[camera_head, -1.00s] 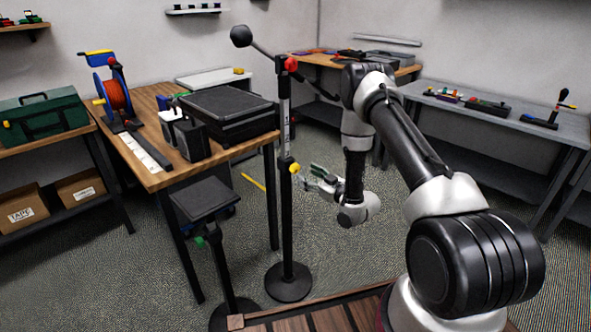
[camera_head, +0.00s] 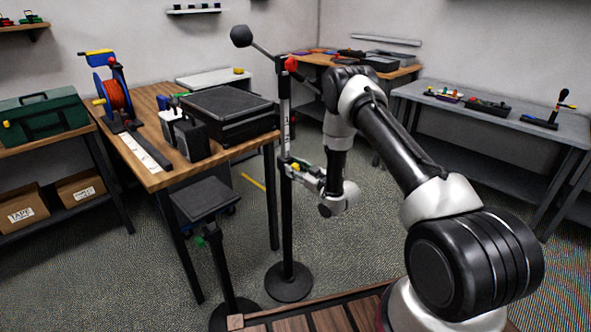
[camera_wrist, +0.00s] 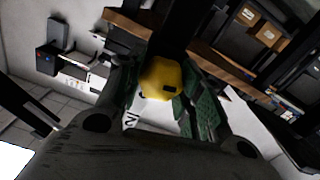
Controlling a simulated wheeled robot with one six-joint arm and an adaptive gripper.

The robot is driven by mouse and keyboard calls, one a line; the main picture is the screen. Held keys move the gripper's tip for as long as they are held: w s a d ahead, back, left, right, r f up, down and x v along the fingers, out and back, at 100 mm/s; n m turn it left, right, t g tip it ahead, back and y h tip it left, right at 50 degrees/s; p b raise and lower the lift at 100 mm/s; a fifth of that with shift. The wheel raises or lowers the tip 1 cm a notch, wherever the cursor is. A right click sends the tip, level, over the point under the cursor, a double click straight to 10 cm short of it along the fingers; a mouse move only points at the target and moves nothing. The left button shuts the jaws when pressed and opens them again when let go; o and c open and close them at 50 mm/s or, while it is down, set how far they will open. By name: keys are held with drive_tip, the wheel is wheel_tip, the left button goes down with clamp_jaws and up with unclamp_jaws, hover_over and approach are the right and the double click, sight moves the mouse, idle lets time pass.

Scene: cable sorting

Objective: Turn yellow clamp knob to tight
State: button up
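The yellow clamp knob (camera_head: 295,167) is on the upright pole of the floor stand (camera_head: 285,215), partway up. My gripper (camera_head: 303,171) is at the knob, to the right of the pole. In the wrist view the yellow knob (camera_wrist: 166,80) lies between my gripper's green-padded fingers (camera_wrist: 168,95), one on each side. The fingers look spread around it. I cannot tell whether either pad touches the knob. The back of the knob and the pole's clamp are partly hidden.
A red knob (camera_head: 291,63) and a boom with a dark ball end (camera_head: 241,36) sit at the pole's top. A small black-topped stand (camera_head: 203,199) and a wooden table (camera_head: 150,100) with a black case stand to the left. Open floor lies to the right.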

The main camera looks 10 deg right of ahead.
drive_tip(key=shift+c, duration=1.1)
drive_tip(key=m, duration=0.3)
drive_tip(key=shift+m, duration=0.4)
drive_tip(key=m, duration=0.6)
drive_tip(key=shift+w+d+f, duration=0.1)
drive_tip(key=shift+d, duration=0.05)
drive_tip(key=m, duration=0.5)
drive_tip(key=shift+m, duration=0.4)
drive_tip(key=m, duration=0.4)
drive_tip(key=shift+d+f, duration=0.1)
drive_tip(key=shift+f, duration=0.05)
drive_tip(key=shift+m, duration=0.3)
